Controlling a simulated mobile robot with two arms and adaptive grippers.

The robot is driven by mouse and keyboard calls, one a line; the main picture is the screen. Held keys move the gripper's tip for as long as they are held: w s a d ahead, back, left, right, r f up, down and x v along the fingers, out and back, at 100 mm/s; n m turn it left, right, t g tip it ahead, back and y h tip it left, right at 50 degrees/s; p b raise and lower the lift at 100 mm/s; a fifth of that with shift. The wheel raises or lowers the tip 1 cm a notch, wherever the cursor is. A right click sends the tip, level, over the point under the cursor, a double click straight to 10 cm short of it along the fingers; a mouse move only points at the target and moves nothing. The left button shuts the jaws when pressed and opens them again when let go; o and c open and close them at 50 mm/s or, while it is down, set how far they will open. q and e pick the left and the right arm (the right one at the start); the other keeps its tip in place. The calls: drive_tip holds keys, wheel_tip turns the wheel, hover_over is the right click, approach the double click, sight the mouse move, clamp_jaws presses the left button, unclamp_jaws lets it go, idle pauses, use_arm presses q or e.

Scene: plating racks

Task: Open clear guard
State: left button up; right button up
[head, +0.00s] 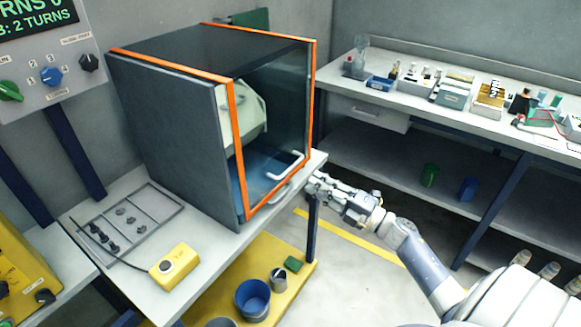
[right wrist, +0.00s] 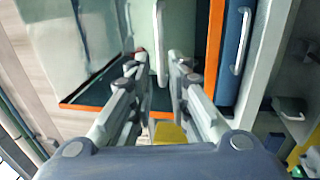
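The clear guard (head: 272,120) is an orange-edged see-through panel on the front of a dark box (head: 165,130) in the head view. It looks closed. Its pale bar handle (head: 286,167) is near the lower right of the panel. My right gripper (head: 313,184) is just right of the box's lower front corner. In the right wrist view my right gripper (right wrist: 158,62) has its fingers apart, and the pale handle (right wrist: 160,40) appears between and beyond the fingertips. I cannot tell whether they touch it. My left gripper is not in view.
A yellow box (head: 174,266) and a grey rack (head: 125,222) lie on the bench. A blue bucket (head: 253,299) stands on the yellow lower shelf. A crowded bench (head: 450,118) runs along the right. Floor shows between benches.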

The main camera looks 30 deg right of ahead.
sight(291, 166)
drive_tip(key=p+x, duration=0.1)
drive_tip(key=x, duration=0.4)
drive_tip(key=shift+r, duration=0.15)
drive_tip(key=x, duration=0.4)
drive_tip(key=shift+p, duration=0.35)
drive_tip(key=shift+w, duration=0.1)
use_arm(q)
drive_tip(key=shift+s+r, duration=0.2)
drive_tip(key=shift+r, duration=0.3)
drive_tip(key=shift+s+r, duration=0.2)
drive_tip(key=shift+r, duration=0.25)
use_arm(e)
clamp_jaws()
